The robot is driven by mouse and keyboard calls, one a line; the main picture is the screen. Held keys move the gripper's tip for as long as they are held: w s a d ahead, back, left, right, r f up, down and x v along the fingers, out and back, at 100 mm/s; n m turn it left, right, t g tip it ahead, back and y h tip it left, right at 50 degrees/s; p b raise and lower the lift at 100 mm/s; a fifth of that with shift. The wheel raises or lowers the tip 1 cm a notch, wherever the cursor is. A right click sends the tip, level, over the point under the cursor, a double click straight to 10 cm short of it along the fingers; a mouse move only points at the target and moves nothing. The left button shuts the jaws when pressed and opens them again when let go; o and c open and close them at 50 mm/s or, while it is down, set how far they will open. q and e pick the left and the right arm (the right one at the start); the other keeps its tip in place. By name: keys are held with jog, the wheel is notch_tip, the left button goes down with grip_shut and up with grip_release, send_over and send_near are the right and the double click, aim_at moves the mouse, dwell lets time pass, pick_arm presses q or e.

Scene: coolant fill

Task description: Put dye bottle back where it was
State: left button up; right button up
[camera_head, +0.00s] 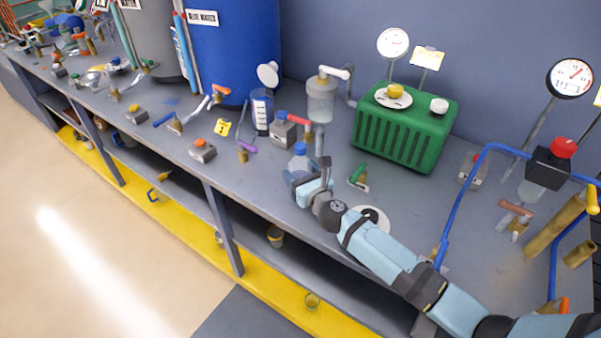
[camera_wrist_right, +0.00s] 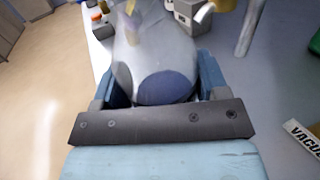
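The dye bottle (camera_head: 300,163) is translucent with a blue cap, near the front edge of the bench. My right gripper (camera_head: 307,184) is at it, reaching in from the right. In the right wrist view the clear bottle body (camera_wrist_right: 150,50), with a dark blue patch, fills the gap between the two fingers (camera_wrist_right: 158,85). The fingers lie against both its sides, so the gripper looks shut on it. I cannot tell whether the bottle's base touches the bench. My left gripper is not in view.
Behind the bottle stand a grey box with a red handle (camera_head: 284,131) and a graduated cylinder (camera_head: 262,112). A small green-handled valve (camera_head: 358,177) and a white disc (camera_head: 371,218) lie to the right. A green ribbed unit (camera_head: 404,130) stands further back. An orange-topped box (camera_head: 203,150) sits left.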

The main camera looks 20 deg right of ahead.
jog(key=o, duration=0.4)
